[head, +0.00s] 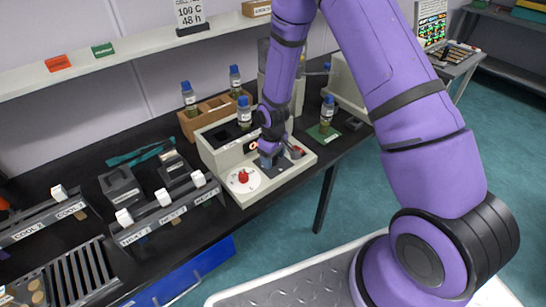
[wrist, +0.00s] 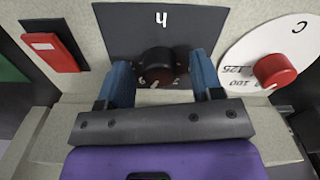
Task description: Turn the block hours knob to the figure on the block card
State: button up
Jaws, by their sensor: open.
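The block card (head: 189,13) stands on the shelf in the head view and reads 100 C, 48 h. The black hours knob (wrist: 158,62) sits on a dark plate marked h in the wrist view, which shows it upside down. A small white mark shows at its lower edge; the figures around it are partly hidden and too small to read surely. My gripper (wrist: 161,78) is open, with one blue finger on each side of the knob; I cannot tell whether they touch it. In the head view my gripper (head: 270,158) is over the front panel of the beige block heater (head: 222,157) and hides the knob.
A red knob (wrist: 275,70) on a white dial is right of my gripper in the wrist view. A red rocker switch (wrist: 48,48) is at left. Blue-capped bottles (head: 189,98) stand behind the heater; racks (head: 165,217) stand left of it.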

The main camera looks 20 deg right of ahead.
notch_tip(320, 180, up, 11)
dwell(0.6)
dwell(0.3)
jog(key=s+d+r+m+t, duration=0.15)
jog(key=s+r, duration=0.35)
jog(key=r, duration=0.7)
jog(key=s+d+r+m+t, duration=0.1)
jog(key=s+d+r+m, duration=0.3)
jog(key=r, duration=0.8)
jog(key=s+r+t, duration=0.1)
jog(key=s+r, duration=0.4)
jog(key=s, duration=0.5)
jog(key=s+d+r+t, duration=0.1)
jog(key=s+r, duration=0.4)
jog(key=s, duration=0.5)
jog(key=shift+s+d+m+t, duration=0.25)
jog(key=shift+m+t, duration=0.1)
